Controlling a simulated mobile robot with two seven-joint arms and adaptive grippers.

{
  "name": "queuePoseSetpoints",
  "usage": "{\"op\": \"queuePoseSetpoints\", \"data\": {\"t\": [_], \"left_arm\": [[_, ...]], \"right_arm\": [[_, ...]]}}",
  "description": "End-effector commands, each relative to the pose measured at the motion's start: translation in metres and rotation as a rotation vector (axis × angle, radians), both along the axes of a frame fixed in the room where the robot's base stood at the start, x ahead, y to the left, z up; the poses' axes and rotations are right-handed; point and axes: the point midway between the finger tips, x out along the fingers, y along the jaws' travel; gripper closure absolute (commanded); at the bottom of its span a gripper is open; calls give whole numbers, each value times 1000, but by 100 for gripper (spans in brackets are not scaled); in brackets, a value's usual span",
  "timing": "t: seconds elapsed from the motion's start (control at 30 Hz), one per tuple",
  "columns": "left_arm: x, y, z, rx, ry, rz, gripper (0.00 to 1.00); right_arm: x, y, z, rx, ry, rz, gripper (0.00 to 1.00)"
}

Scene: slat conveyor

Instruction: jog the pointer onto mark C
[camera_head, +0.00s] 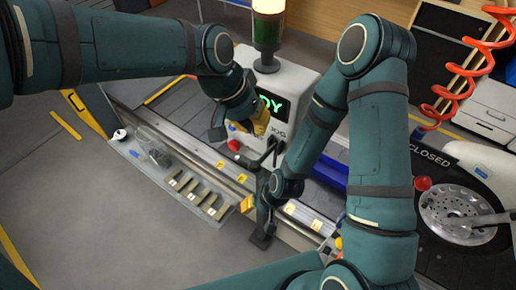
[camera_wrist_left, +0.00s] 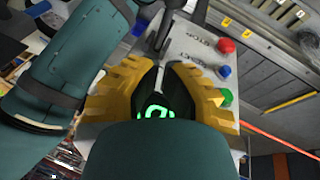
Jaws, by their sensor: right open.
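The white control box (camera_head: 300,84) has a green display ending in "DY" and a jog label. A black lever (camera_head: 271,152) stands at its front; in the left wrist view the lever (camera_wrist_left: 168,24) is just above my fingertips. My left gripper (camera_head: 258,124) is over the box. Its yellow fingers (camera_wrist_left: 162,72) show a narrow gap; whether they grip anything is unclear. My right gripper (camera_head: 256,210) is open, low beside the rail. Small yellow mark plates (camera_head: 290,209) line the rail; their letters are too small to read. I cannot make out the pointer for certain.
Red (camera_wrist_left: 225,46), blue (camera_wrist_left: 224,71) and green (camera_wrist_left: 226,97) buttons sit on the box panel. A tray (camera_head: 140,147) with metal blocks (camera_head: 195,194) hangs along the near side. A signal lamp (camera_head: 268,30) rises behind.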

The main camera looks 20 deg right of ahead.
Motion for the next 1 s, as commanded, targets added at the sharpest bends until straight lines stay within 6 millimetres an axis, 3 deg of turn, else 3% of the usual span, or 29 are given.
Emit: {"op": "queuePoseSetpoints", "data": {"t": [0.17, 0.4, 1.0], "left_arm": [[-1, -12, -34, 3, 3, -1, 100], [-17, -6, -57, 0, -2, 0, 100], [-23, -2, -69, -1, -2, 2, 100]], "right_arm": [[0, 0, -3, -1, 0, 0, 53], [0, 0, -5, -1, 0, 0, 53], [0, 1, -11, -2, 0, 0, 53]]}}
